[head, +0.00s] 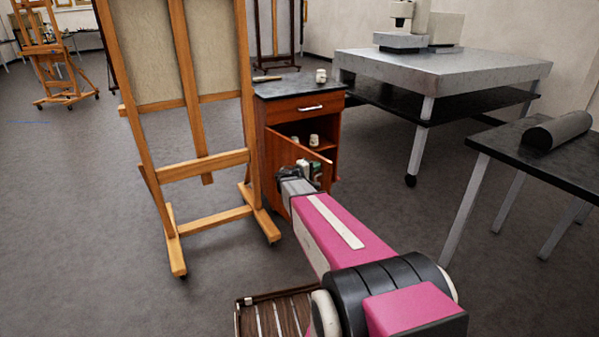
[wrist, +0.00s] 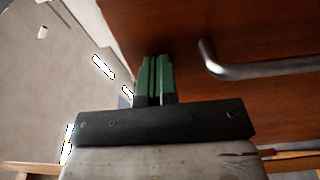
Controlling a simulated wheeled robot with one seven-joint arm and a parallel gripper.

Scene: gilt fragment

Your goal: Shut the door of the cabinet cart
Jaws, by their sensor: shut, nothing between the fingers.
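The cabinet cart (head: 332,127) stands beyond the easel, with a dark top, a closed drawer and a reddish wood body. Its door (head: 285,152) stands open, swung out toward me, and items show in the compartment behind it. My gripper (head: 316,172) is in front of the door's face and hides part of it. In the wrist view my gripper's green fingers (wrist: 155,75) are together and empty, close to a wooden panel (wrist: 185,28) that looks like the door. A metal bar handle (wrist: 245,70) is right of the fingers. I cannot tell whether they touch the panel.
A wooden easel (head: 200,165) stands close on the left of the cart. A metal-topped table (head: 445,75) is behind on the right, and a dark table (head: 520,150) with a roll is nearer right. Floor between cart and tables is clear.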

